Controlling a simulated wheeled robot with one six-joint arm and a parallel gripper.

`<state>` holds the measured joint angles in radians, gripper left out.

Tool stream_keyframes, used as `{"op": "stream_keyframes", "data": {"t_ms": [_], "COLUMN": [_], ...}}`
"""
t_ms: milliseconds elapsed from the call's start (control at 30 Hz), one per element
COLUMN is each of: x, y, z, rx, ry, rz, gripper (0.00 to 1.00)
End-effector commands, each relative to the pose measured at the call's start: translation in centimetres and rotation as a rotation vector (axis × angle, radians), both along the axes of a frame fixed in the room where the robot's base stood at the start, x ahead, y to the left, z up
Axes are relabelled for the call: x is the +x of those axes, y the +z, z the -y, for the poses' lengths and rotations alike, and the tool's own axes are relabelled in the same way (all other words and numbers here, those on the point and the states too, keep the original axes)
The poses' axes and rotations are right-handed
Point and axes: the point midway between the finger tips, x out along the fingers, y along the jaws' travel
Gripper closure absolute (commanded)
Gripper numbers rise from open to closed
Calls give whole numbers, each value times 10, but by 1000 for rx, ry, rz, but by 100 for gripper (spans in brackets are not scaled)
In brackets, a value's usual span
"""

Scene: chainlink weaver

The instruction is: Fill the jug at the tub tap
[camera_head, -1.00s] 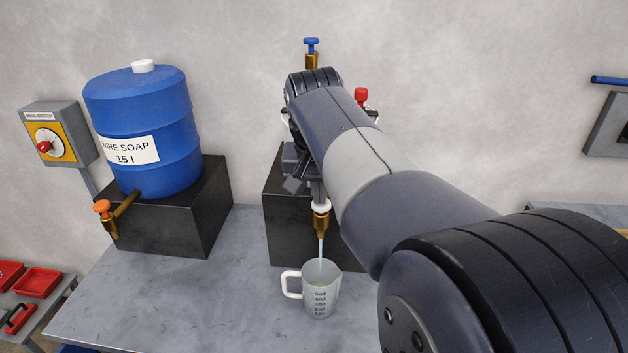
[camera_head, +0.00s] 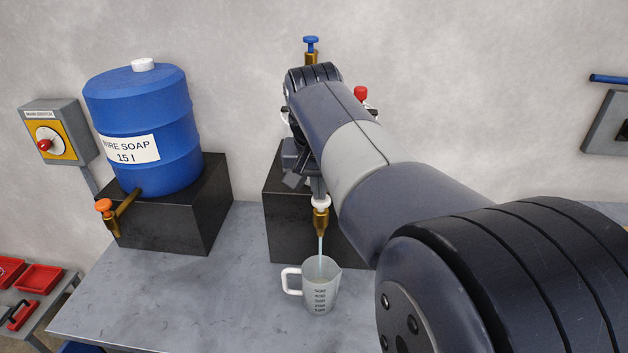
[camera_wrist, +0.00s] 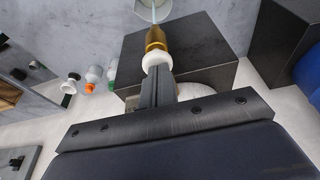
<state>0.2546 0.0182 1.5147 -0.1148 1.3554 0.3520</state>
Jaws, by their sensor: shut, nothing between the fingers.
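The jug (camera_head: 321,293) is a clear measuring jug with a white handle on its left and dark scale marks. It stands upright on the grey bench under the brass tap (camera_head: 320,222). A thin stream of water runs from the tap into the jug. The level inside is hard to read. My gripper (camera_head: 318,190) is shut and empty, its fingertips at the white knob on top of the tap. In the wrist view the fingers (camera_wrist: 158,88) point at the white knob (camera_wrist: 155,60), with the stream beyond it. The tub behind is mostly hidden by my arm.
A blue soap barrel (camera_head: 145,130) with an orange-handled tap (camera_head: 104,205) stands on a black block at left. A main switch box (camera_head: 55,132) is on the wall. Red trays (camera_head: 38,278) sit at lower left. The bench left of the jug is clear.

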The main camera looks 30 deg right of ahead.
Motion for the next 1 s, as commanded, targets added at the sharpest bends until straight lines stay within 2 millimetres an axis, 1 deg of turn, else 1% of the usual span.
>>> {"op": "stream_keyframes", "data": {"t_ms": [33, 233, 267, 400, 500, 600, 700, 800, 1000], "x": [1, 5, 3, -5, -9, -13, -15, -17, -17], "y": [12, 40, 44, 77, 96, 111, 121, 126, 128], "z": [0, 2, 0, -6, -10, -12, -14, -15, -15], "rx": [1, -2, -3, -4, -4, -4, -4, -4, -3], "ry": [0, 2, 3, 4, 3, 3, 2, 2, 2], "rz": [1, 9, 14, 15, 14, 14, 13, 13, 11], "gripper": [100, 100, 100, 100, 100, 100, 100, 100, 100]}}
